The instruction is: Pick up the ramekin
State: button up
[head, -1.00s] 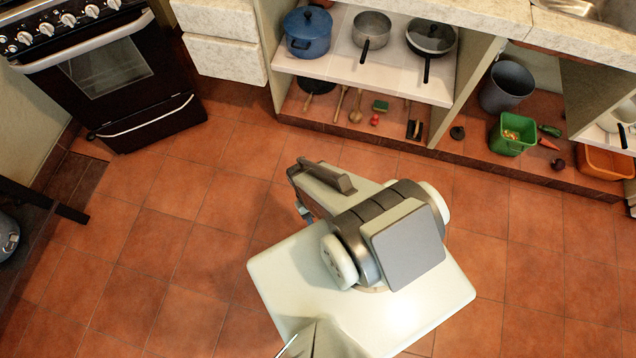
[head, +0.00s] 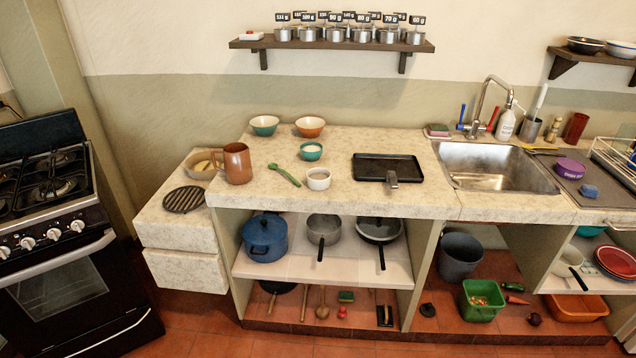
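The ramekin (head: 318,181), a small white round dish, stands upright on the stone counter (head: 345,201) near its front edge. A green spoon (head: 286,175) lies just left of it. A small teal bowl (head: 311,154) with pale contents stands behind it. A black square griddle pan (head: 387,167) lies to its right, apart from it. Nothing covers the ramekin. My gripper is not in view.
A brown mug (head: 237,163) stands to the left, near a pan (head: 201,163) and a round black grate (head: 184,199). Two bowls (head: 264,125) (head: 310,126) stand behind. A sink (head: 492,168) is at the right. A wall shelf (head: 330,45) with several tins hangs above.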

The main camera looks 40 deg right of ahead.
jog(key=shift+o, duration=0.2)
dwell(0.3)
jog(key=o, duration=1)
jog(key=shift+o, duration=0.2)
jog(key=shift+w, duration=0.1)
